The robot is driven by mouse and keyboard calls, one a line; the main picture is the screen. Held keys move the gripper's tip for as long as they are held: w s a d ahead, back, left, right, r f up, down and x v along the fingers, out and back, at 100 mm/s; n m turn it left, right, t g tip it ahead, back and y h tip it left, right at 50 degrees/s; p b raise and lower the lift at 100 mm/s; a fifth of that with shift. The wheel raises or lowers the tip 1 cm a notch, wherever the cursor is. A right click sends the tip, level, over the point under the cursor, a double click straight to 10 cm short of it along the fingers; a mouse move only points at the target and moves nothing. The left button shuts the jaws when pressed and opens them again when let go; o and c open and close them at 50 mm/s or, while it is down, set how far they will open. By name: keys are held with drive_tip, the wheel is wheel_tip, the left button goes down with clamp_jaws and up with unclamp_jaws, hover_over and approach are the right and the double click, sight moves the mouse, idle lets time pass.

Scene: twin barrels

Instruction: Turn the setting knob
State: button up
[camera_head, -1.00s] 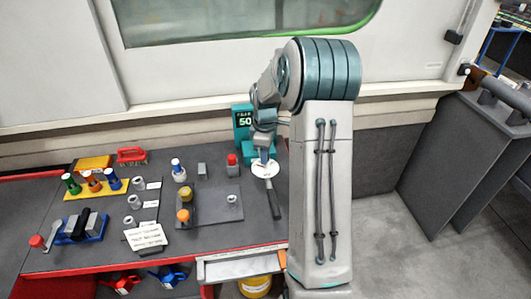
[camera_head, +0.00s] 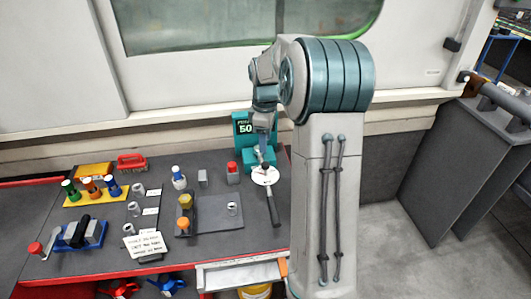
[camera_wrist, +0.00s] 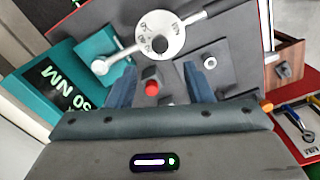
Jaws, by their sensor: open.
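A white round dial (camera_head: 265,176) with small dark lettering lies at the teal tester (camera_head: 243,127), whose display reads 50. A dark handle (camera_head: 274,207) runs from the dial towards the front of the bench. In the wrist view the dial (camera_wrist: 158,36) has a dark centre and a light bar across it, with a round end over the teal base. I take the dial for the setting knob, but its lettering is too small to confirm this. My gripper (camera_wrist: 160,68) is open and empty, with its two blue fingers apart and the dial beyond their tips.
A red-topped grey block (camera_head: 233,173) stands left of the dial; it also shows between the fingers in the wrist view (camera_wrist: 152,87). A dark grey tray (camera_head: 222,212) with a metal nut lies further left. Coloured tools on a yellow rack (camera_head: 88,196) stand at the far left.

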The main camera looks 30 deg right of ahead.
wheel_tip(320, 180, up, 5)
drive_tip(key=shift+r, duration=0.1)
idle(0.6)
drive_tip(key=s+a+m+t, duration=0.1)
drive_tip(key=s+a+m, duration=0.2)
drive_tip(key=s+a, duration=0.2)
drive_tip(key=s+a+f+m+t, duration=0.1)
drive_tip(key=s+a+m, duration=0.3)
drive_tip(key=s, duration=0.7)
drive_tip(key=s+a+m, duration=0.3)
drive_tip(key=s+a, duration=0.3)
drive_tip(key=s, duration=0.3)
drive_tip(key=shift+a+f+m+t, duration=0.2)
drive_tip(key=shift+a+m+t, duration=0.1)
drive_tip(key=shift+a+t, duration=0.1)
drive_tip(key=shift+s+d, duration=0.1)
